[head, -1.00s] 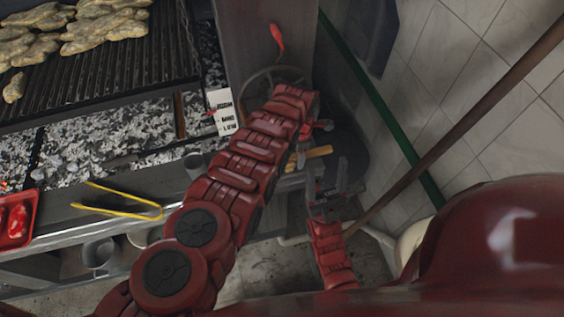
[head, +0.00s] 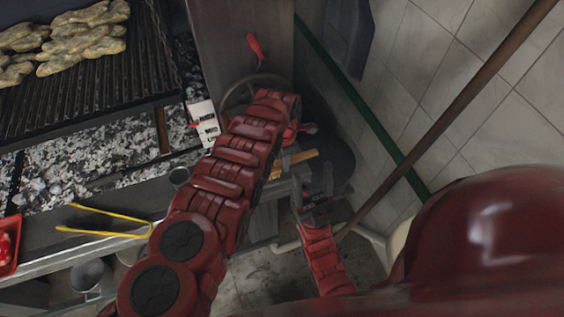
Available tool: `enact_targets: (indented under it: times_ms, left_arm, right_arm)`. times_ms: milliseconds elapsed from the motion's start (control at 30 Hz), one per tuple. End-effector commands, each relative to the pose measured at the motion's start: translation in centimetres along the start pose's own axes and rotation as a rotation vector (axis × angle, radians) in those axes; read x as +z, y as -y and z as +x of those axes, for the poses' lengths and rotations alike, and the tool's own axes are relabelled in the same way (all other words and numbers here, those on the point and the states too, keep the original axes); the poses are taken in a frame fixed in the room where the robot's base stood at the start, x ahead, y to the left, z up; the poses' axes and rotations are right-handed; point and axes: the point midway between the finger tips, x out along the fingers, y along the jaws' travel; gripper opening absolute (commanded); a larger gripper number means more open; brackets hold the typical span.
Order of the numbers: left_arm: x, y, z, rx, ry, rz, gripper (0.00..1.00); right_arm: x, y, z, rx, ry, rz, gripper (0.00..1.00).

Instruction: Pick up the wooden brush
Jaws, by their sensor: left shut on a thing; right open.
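The wooden brush (head: 296,161) shows as a light wooden handle sticking out to the right from beneath my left forearm, near the front ledge of the grill. Its other end is hidden. My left gripper (head: 277,171) is mostly covered by my own arm, with only dark parts showing beside the handle; it is shut on the brush. My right gripper (head: 313,186) is open and empty, below and to the right of the handle, its two grey fingers pointing up in the picture.
The grill grate (head: 98,88) holds several pieces of meat (head: 83,43) at upper left, above ash-covered coals (head: 70,175). Yellow tongs (head: 105,224) lie on the front ledge. A green pole (head: 365,110) and a brown pole (head: 450,115) stand at right by the tiled wall.

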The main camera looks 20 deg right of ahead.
Motion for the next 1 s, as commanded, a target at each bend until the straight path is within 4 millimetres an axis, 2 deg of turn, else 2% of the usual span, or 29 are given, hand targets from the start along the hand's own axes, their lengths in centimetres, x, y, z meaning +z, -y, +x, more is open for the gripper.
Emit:
enact_targets:
  times_ms: [200,400,633,800,1000]
  left_arm:
    - [-0.1,0.1,-2.2,-0.002,-0.002,0.000,0.00]
    - [0.0,0.0,-5.0,0.001,0.000,0.001,0.00]
    - [0.1,0.0,-8.1,0.002,0.001,0.001,0.00]
    - [-0.1,0.1,-9.1,-0.002,-0.002,0.000,0.00]
    - [-0.1,0.1,-9.3,-0.002,-0.002,0.000,0.00]
  right_arm:
    - [0.0,0.0,0.2,0.000,0.000,0.000,0.62]
    - [0.3,0.1,-1.6,0.000,0.000,0.000,0.62]
    - [0.5,0.1,-2.8,0.000,0.000,0.000,0.62]
    - [0.5,0.1,-3.0,0.000,0.000,0.000,0.62]
    - [0.5,0.1,-3.0,0.000,0.000,0.000,0.62]
